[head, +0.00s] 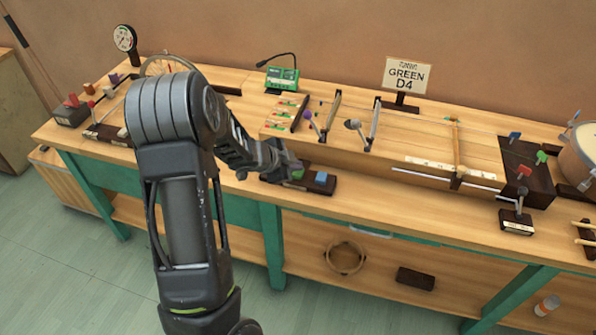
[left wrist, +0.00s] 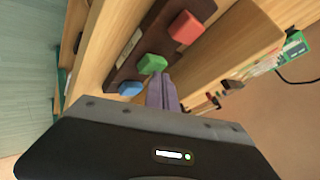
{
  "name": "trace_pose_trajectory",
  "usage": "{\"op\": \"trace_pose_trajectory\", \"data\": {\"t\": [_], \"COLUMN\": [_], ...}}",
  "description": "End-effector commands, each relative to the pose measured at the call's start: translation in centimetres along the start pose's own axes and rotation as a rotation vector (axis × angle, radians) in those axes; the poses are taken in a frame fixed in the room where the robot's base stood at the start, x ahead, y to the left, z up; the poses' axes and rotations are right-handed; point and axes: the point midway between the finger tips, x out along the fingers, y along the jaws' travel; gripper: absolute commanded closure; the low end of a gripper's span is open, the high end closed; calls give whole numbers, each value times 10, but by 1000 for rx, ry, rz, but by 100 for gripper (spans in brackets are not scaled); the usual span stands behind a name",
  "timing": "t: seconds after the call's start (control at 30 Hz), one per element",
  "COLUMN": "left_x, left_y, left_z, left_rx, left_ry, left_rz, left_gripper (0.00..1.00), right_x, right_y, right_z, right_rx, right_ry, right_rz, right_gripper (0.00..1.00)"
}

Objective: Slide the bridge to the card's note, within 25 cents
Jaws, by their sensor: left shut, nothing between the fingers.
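A card (head: 408,77) at the back of the bench reads "GREEN D4". A wooden bridge (head: 457,150) stands across the long string box (head: 400,140), near its right end, beside a pale marked strip (head: 440,166). My left gripper (head: 291,171) is shut and empty at the box's front left corner, far left of the bridge. It is over a dark block with red, green and blue buttons; the blue button (head: 320,177) shows beside it. In the left wrist view the fingertips (left wrist: 158,80) are at the green button (left wrist: 152,64); I cannot tell whether they touch.
A green tuner-like device (head: 282,79) stands behind the box. Levers and rods (head: 355,128) rise from its left part. A dark block with coloured pegs (head: 527,172) and a drum (head: 583,155) are at the right. A dial gauge (head: 126,40) stands far left.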

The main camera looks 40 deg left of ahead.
Motion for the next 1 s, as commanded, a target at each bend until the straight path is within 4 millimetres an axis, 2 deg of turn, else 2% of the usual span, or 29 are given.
{"op": "trace_pose_trajectory", "data": {"t": [0.77, 1.0], "left_x": [5, 0], "left_y": [4, 0], "left_z": [4, 0], "left_rx": [0, 0], "left_ry": [-1, -1], "left_rz": [1, 1], "left_gripper": [100, 100], "right_x": [4, -3], "right_y": [2, -1], "right_z": [0, 0], "right_rx": [0, 0], "right_ry": [0, 0], "right_rz": [0, 0], "right_gripper": [55, 55]}}
